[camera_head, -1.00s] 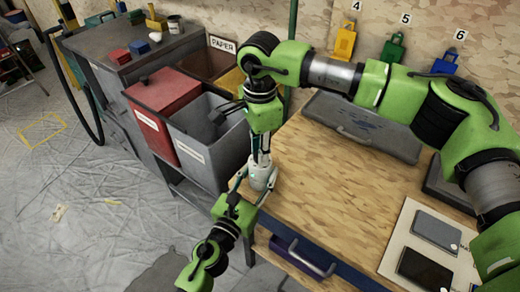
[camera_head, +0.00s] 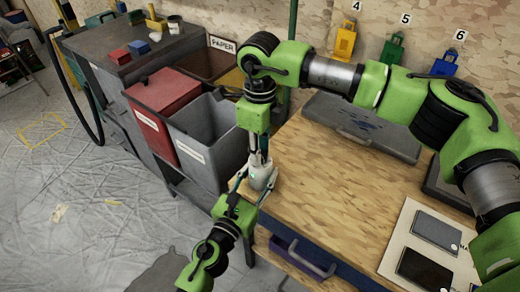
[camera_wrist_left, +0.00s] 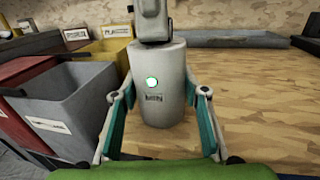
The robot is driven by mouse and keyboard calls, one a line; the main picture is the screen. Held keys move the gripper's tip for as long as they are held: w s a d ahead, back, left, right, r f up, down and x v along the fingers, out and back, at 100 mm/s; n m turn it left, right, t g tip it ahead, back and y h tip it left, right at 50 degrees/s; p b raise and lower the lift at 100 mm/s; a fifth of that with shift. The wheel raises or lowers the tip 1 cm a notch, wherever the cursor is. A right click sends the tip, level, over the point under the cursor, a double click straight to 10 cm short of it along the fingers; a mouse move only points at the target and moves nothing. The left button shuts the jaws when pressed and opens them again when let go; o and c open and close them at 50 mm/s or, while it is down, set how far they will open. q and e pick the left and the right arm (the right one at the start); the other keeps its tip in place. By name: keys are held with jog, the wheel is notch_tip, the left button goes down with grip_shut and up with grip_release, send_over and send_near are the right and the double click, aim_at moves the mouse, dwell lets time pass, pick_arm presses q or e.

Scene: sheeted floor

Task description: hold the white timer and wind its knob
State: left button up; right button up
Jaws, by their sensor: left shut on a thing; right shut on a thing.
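The white timer (camera_head: 262,178) is upright at the left end of the wooden workbench. It also shows in the left wrist view (camera_wrist_left: 161,95), with a lit green button on its front. My left gripper (camera_head: 255,187) is shut on the timer's body, one finger at each side. My right gripper (camera_head: 259,157) comes down from above and is shut at the timer's top. The knob is largely hidden by the right gripper's fingers in the head view. In the left wrist view a grey block-like part stands over the timer's top.
Grey and red bins (camera_head: 212,140) stand left of the wooden workbench (camera_head: 330,190). A grey case (camera_head: 362,125) lies at the bench's back. A board with dark panels (camera_head: 430,250) is at the right. The bench's middle is clear.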

pick_arm(q)
jog(key=shift+f, duration=0.1)
pick_arm(e)
jog(key=shift+m, duration=0.6)
jog(key=o, duration=1.1)
jog(key=shift+o, duration=0.2)
notch_tip(320, 180, up, 12)
pick_arm(q)
jog(key=o, duration=1.3)
jog(key=shift+c, duration=0.2)
